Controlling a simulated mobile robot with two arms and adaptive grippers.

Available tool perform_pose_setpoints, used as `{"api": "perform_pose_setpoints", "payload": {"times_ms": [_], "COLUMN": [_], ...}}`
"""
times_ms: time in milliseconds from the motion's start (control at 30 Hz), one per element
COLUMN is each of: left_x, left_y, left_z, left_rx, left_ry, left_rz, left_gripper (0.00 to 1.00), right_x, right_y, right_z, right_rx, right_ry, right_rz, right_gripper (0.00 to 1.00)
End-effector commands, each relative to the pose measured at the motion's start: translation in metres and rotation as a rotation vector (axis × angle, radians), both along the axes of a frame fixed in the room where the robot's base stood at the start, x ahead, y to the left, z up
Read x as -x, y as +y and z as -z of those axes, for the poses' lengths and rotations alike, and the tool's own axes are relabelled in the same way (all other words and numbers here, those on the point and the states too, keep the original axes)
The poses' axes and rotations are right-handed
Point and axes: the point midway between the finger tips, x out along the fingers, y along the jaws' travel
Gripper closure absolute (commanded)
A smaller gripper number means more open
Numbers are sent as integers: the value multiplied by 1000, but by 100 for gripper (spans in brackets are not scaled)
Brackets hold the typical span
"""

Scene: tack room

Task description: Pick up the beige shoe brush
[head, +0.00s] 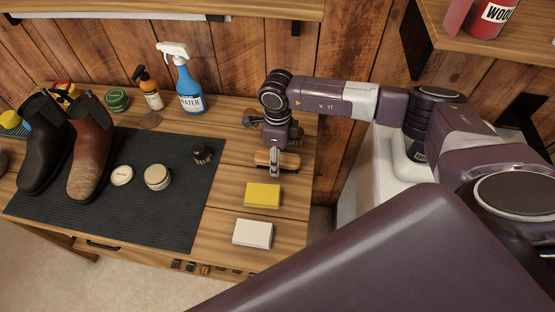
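The beige shoe brush (262,158) lies on the wooden bench top, right of the dark mat and behind the yellow block. My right gripper (275,164) points down over the brush's middle, with one finger visible against its near side. The gripper hides part of the brush. The far finger is hidden, so I cannot tell whether it is open or closed on the brush. My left gripper is not in view.
A yellow block (262,195) and a white block (253,233) lie in front of the brush. A dark round brush (202,153), tins (158,177) and boots (90,160) stand on the mat (150,222). A blue spray bottle (188,88) stands behind. A wooden wall rises close behind the bench.

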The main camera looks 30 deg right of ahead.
Motion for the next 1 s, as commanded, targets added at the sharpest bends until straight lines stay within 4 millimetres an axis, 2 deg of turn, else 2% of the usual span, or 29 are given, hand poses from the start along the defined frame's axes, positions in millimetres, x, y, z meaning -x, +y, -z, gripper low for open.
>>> {"api": "perform_pose_setpoints", "payload": {"times_ms": [33,400,767,867,1000], "left_x": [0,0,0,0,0], "left_y": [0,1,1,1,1], "left_z": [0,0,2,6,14], "left_rx": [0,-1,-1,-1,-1], "left_ry": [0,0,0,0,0], "left_rz": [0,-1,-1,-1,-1], "left_gripper": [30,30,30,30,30], "right_x": [0,0,-1,-2,-2], "right_y": [0,0,0,0,0], "right_z": [0,-1,-6,-16,-39], "right_rx": [0,-1,-2,-1,-2], "right_ry": [0,-1,-4,-5,-8], "right_rz": [0,1,0,1,0], "right_gripper": [54,92,93,93,93]}}
